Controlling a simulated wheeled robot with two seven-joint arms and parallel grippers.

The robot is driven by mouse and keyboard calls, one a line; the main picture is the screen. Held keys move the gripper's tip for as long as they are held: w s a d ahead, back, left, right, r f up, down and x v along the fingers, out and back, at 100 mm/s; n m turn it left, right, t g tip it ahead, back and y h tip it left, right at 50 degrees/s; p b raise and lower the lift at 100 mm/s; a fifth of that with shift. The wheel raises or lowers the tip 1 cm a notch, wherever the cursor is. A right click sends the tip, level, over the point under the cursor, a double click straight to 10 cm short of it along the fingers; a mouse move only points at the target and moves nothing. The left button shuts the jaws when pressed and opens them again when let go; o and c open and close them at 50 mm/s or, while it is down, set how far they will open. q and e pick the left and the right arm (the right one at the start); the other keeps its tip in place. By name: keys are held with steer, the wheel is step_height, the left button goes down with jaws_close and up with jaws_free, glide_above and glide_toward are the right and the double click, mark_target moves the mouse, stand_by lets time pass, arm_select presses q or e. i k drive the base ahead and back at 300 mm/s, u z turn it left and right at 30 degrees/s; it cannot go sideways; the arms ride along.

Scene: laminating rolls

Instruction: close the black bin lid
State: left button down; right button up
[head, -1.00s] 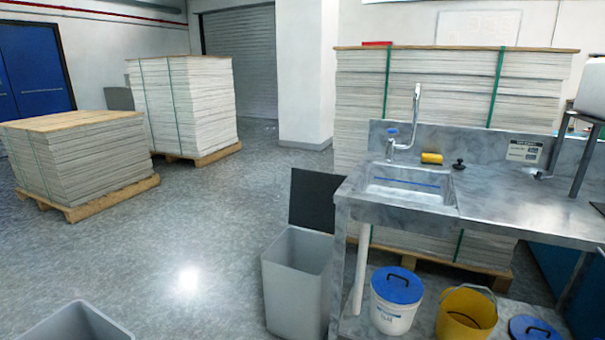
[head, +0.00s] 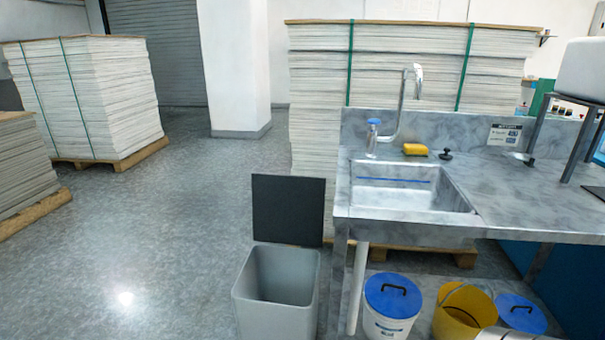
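A grey bin (head: 277,297) stands on the floor just left of the sink bench, in the lower middle of the head view. Its black lid (head: 288,209) stands upright at the bin's back edge, so the bin is open. The inside looks empty as far as I can see. The bin's base is cut off by the bottom of the view.
The metal sink bench (head: 510,205) is close on the bin's right, with a blue-lidded bucket (head: 390,322) and a yellow bucket (head: 455,320) beneath it. Strapped sheet stacks (head: 85,100) stand on pallets behind and left. The floor (head: 160,240) left of the bin is clear.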

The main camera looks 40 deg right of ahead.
mark_target(287, 210)
steer(key=z, duration=0.65)
steer(key=i, duration=0.75)
steer(key=z, duration=0.8)
